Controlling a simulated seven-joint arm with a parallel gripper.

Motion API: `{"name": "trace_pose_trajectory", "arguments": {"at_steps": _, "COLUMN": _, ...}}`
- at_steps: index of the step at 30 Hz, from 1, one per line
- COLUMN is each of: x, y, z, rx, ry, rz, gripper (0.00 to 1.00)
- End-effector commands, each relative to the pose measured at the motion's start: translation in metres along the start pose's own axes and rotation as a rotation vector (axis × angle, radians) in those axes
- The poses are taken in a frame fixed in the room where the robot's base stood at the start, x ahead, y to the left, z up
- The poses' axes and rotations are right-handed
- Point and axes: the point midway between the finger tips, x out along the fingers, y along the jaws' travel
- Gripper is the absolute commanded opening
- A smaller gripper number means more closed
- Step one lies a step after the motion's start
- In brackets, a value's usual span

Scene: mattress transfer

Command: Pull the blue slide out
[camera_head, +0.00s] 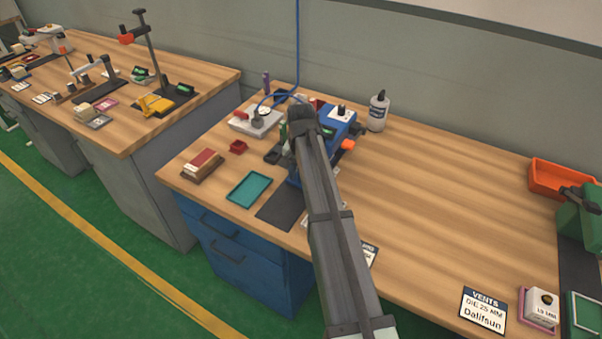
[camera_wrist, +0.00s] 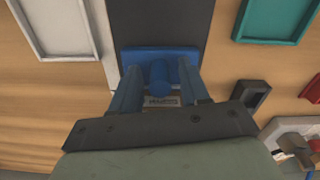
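The blue slide (camera_wrist: 160,53) shows in the wrist view as a flat blue plate with a round knob (camera_wrist: 160,80) standing out at its middle. It lies at the end of a dark strip (camera_wrist: 160,20). My gripper (camera_wrist: 161,68) is open, one finger on each side of the knob, with a gap visible on both sides. In the head view my gripper (camera_head: 300,122) is at the blue machine (camera_head: 338,122), and my arm hides the slide there. A small label lies just below the knob in the wrist view, partly covered by the fingers.
A teal tray (camera_head: 249,189), a dark mat (camera_head: 280,207) and a small red bin (camera_head: 238,147) are on the wooden bench left of my arm. A white bottle (camera_head: 378,111) stands behind the machine. The bench right of my arm is largely clear.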

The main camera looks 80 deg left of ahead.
Motion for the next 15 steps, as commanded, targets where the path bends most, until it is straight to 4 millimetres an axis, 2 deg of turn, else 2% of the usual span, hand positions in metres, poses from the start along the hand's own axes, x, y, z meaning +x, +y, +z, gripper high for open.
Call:
{"name": "trace_pose_trajectory", "arguments": {"at_steps": 2, "x": -0.0001, "y": 0.0000, "z": 0.0000, "rx": 0.000, "ry": 0.000, "rz": 0.000, "gripper": 0.37}}
{"name": "trace_pose_trajectory", "arguments": {"at_steps": 13, "x": -0.0001, "y": 0.0000, "z": 0.0000, "rx": 0.000, "ry": 0.000, "rz": 0.000, "gripper": 0.01}}
{"name": "trace_pose_trajectory", "arguments": {"at_steps": 15, "x": -0.0002, "y": 0.0000, "z": 0.0000, "rx": 0.000, "ry": 0.000, "rz": 0.000, "gripper": 0.00}}
